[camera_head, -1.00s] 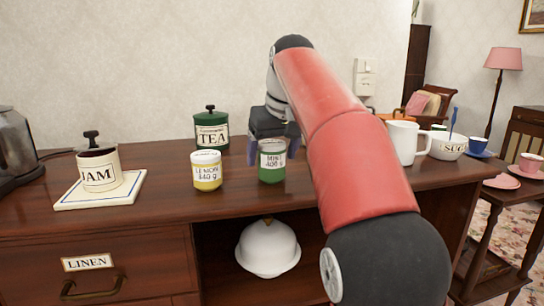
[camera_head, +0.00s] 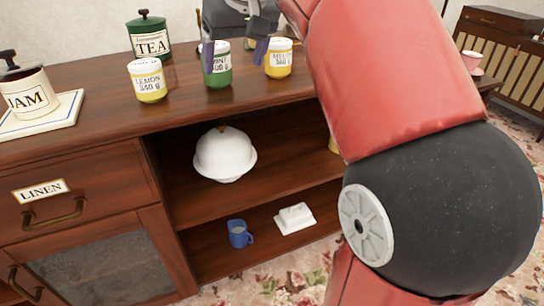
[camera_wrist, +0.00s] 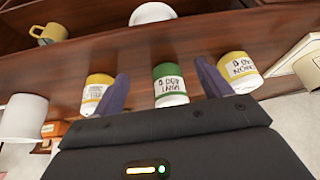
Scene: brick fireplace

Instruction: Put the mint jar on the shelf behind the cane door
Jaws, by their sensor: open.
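The mint jar (camera_head: 216,68), green with a white label, stands upright on the wooden counter between the lemon jar (camera_head: 147,82) and the melon jar (camera_head: 278,60). My gripper (camera_head: 235,50) is open behind the mint jar's row. In the wrist view its two fingers (camera_wrist: 160,78) point toward the counter, with the mint jar (camera_wrist: 169,85) showing between them; contact cannot be told. A lower-left cabinet door has a grey mottled panel (camera_head: 100,272) in a wooden frame; I cannot tell whether it is cane. What lies behind it is hidden.
Below the counter are open shelves with a white dome (camera_head: 224,155), a blue mug (camera_head: 239,234) and a white butter dish (camera_head: 295,217). The tea canister (camera_head: 149,36) stands behind the lemon jar. A jam jar (camera_head: 28,95) stands on a board at left, above the linen drawer (camera_head: 75,190).

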